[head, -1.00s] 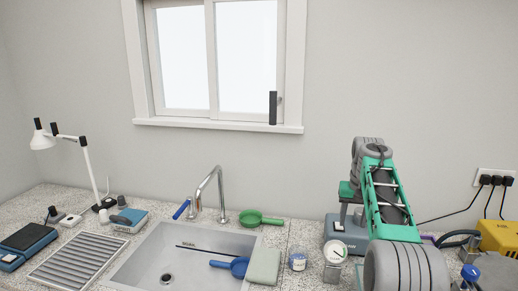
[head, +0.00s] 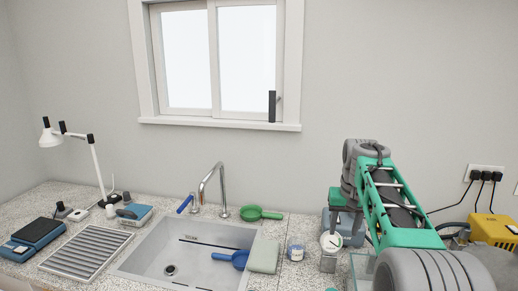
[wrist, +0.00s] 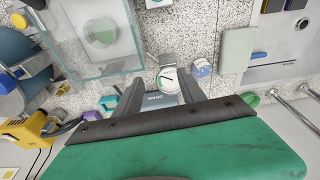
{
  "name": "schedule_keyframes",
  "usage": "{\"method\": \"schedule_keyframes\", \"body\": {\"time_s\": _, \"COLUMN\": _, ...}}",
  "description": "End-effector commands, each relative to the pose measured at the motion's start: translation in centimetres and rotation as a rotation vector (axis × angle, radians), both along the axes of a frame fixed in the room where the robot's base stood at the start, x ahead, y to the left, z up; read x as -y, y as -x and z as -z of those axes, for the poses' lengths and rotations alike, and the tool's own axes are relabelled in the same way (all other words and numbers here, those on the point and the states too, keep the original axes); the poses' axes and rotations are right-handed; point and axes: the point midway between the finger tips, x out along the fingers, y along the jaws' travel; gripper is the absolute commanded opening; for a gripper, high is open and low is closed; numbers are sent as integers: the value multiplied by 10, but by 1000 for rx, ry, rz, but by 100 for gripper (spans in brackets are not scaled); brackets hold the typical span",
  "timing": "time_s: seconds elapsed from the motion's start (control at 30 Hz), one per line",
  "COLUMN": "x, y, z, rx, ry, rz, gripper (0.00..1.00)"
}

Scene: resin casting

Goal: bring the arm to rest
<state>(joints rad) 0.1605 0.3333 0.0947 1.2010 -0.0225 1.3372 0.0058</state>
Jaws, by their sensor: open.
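My gripper (head: 346,222) hangs from the end of my green and grey arm at the right of the head view. In the wrist view my gripper (wrist: 160,88) shows two grey fingers spread apart with nothing held between them. Past the fingertips is a round white dial gauge (wrist: 168,79), apart from them as far as I can tell. The gauge (head: 331,243) also shows below the gripper in the head view. A blue-grey device (wrist: 158,99) shows between the fingers, partly hidden by the gripper body.
A clear glass-walled box (wrist: 93,66) stands near the gripper. A small labelled jar (head: 296,252), a sponge (head: 264,256) and the sink (head: 150,262) with its tap (head: 222,188) lie left. A yellow box (head: 492,231) stands right. Air before the wall is free.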

Motion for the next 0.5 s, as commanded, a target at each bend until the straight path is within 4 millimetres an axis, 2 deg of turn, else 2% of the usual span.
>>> {"method": "schedule_keyframes", "body": {"time_s": 0.17, "x": -28, "y": 52, "z": -6, "rx": 31, "ry": 4, "rz": -36, "gripper": 47}}
{"method": "schedule_keyframes", "body": {"time_s": 0.27, "x": -48, "y": 99, "z": 1, "rx": 54, "ry": 6, "rz": -65, "gripper": 47}}
{"method": "schedule_keyframes", "body": {"time_s": 0.4, "x": -73, "y": 179, "z": 33, "rx": 91, "ry": 10, "rz": -112, "gripper": 47}}
{"method": "schedule_keyframes", "body": {"time_s": 0.5, "x": -84, "y": 226, "z": 63, "rx": 110, "ry": 12, "rz": -140, "gripper": 47}}
